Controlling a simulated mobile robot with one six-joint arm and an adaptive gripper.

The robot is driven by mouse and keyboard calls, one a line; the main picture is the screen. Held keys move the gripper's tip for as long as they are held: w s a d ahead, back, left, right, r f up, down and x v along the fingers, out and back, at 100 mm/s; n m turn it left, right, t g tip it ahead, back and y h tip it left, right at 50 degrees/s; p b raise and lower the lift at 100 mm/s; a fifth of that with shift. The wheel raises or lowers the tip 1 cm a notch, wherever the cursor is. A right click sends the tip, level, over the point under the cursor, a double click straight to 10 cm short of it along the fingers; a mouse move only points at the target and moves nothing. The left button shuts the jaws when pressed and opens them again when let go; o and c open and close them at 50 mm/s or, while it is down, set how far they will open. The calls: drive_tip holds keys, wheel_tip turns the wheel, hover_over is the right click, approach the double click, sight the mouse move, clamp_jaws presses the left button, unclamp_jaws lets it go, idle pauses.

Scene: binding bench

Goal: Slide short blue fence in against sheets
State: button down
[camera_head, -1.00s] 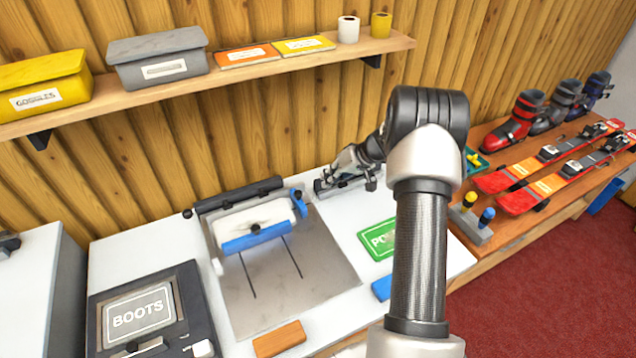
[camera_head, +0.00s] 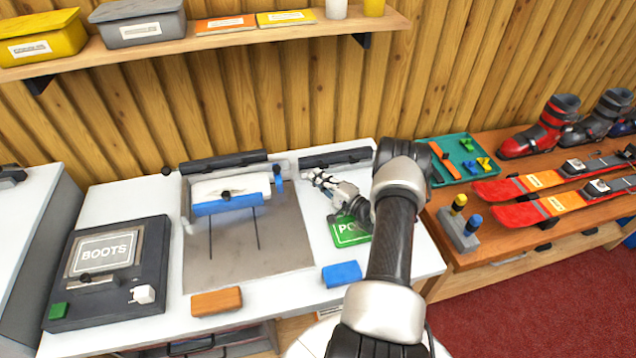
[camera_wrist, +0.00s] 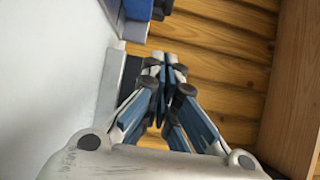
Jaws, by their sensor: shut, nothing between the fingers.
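The short blue fence (camera_head: 278,180) stands at the right side of the white sheets (camera_head: 228,187) on the grey metal plate (camera_head: 285,240). It is very close to the sheets' right edge; I cannot tell whether it touches. A longer blue fence (camera_head: 228,205) with a dark knob lies along the sheets' front edge. My gripper (camera_head: 314,178) is shut and empty, to the right of the short fence and apart from it, pointing left. In the wrist view my gripper's fingers (camera_wrist: 165,65) are together, and a blue part (camera_wrist: 140,9), not clearly identifiable, shows at the top.
A dark bar (camera_head: 225,163) lies behind the sheets and another (camera_head: 336,158) behind my gripper. A green card (camera_head: 350,234) lies under my arm. A blue block (camera_head: 341,274) and an orange block (camera_head: 216,302) lie at the front. The BOOTS device (camera_head: 108,268) stands left.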

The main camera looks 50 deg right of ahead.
sight(277, 175)
drive_tip(key=w+b, duration=0.1)
drive_tip(key=w, duration=0.5)
drive_tip(key=shift+a+f, duration=0.1)
drive_tip(key=shift+w+a, duration=0.75)
drive_tip(key=shift+a, duration=0.1)
drive_tip(key=shift+w+a+b, duration=0.3)
drive_tip(key=shift+w+a, duration=0.15)
drive_tip(key=shift+a, duration=0.05)
